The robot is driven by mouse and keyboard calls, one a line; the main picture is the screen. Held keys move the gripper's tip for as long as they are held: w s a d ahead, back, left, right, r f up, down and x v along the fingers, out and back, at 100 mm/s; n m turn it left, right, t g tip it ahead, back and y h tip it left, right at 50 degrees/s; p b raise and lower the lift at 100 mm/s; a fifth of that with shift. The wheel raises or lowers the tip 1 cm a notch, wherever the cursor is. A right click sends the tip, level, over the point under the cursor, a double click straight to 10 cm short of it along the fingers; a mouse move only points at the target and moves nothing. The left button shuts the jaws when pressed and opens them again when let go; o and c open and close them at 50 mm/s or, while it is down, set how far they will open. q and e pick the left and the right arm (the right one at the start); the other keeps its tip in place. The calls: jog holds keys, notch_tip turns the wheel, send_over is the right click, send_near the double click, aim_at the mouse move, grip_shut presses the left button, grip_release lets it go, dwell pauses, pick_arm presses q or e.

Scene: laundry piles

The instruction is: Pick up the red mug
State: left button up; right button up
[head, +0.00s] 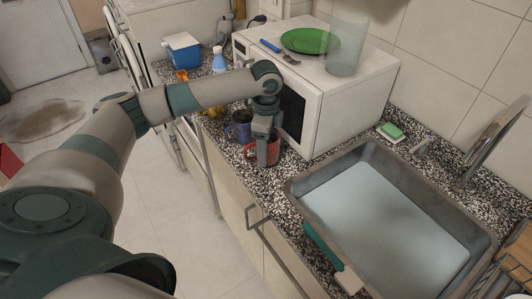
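The red mug (273,150) stands on the speckled counter in front of the microwave, between a dark blue mug and the sink. My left gripper (262,153) points down at the red mug, and a finger covers the middle of it. I cannot tell whether the fingers are open or closed on the mug's wall. The mug looks upright and appears to rest on the counter. My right gripper is not in view.
The dark blue mug (238,131) stands close behind the red one. The white microwave (345,92) bears a green plate (310,41) and a clear glass (346,48).

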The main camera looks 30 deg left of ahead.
pick_arm(q)
jog(key=shift+r+b, duration=0.3)
jog(key=shift+r, duration=0.4)
jog(key=s+d+r+b, duration=0.2)
jog(key=s+d+r, duration=0.2)
jog(key=d+r, duration=0.3)
jog(key=shift+s+d+r+b, duration=0.25)
jog(key=shift+s+d+b, duration=0.1)
jog(key=shift+d, duration=1.5)
